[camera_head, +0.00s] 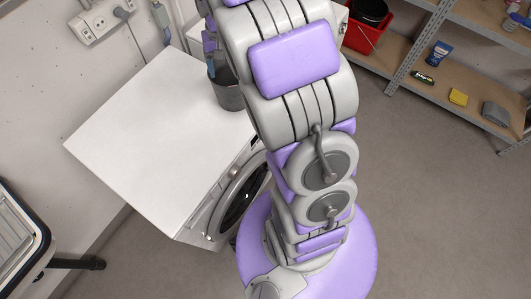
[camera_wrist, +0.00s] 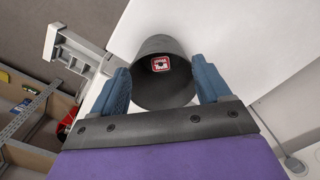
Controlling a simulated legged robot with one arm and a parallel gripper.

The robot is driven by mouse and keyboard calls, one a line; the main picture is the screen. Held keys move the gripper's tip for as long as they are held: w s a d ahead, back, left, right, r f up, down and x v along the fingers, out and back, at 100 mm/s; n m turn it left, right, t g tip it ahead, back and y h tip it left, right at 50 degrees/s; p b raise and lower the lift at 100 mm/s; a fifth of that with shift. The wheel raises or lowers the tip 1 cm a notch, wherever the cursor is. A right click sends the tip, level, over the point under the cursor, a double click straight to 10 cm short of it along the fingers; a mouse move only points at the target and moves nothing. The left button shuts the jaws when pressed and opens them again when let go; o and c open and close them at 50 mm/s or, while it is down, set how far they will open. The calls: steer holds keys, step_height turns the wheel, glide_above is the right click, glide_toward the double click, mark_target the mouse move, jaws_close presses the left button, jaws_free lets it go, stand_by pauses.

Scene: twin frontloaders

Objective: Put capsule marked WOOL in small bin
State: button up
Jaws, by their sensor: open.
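The small bin (camera_wrist: 160,95) is a dark grey round tub; in the wrist view I look into its open mouth. In the head view the bin (camera_head: 229,95) stands at the far right edge of the white washer top, partly hidden by my arm. A small item with a red and white label (camera_wrist: 161,63), likely the capsule, shows inside the bin; its lettering is too small to read. My gripper (camera_wrist: 160,68) is open, with one blue finger on either side of the bin's mouth. Nothing is seen held between the fingers.
The washer top (camera_head: 150,125) is otherwise bare. A red bucket (camera_head: 368,32) and a shelf rack (camera_head: 450,60) with several small goods stand at the right. A drying rack (camera_head: 20,240) is at the lower left, and a wall socket strip (camera_head: 100,20) at the upper left.

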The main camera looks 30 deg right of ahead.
steer(key=s+a+r+n, duration=0.1)
steer(key=s+a+r, duration=0.1)
steer(key=s, duration=0.9)
steer(key=s+a+r+n+g, duration=0.1)
steer(key=s+a, duration=0.2)
steer(key=s, duration=0.8)
steer(key=s+a+r+n, duration=0.2)
steer(key=s+a, duration=0.1)
steer(key=s, duration=0.7)
steer(key=shift+s+r+g, duration=0.3)
steer(key=shift+s, duration=0.1)
steer(key=shift+a, duration=0.3)
steer(key=shift+d, duration=0.1)
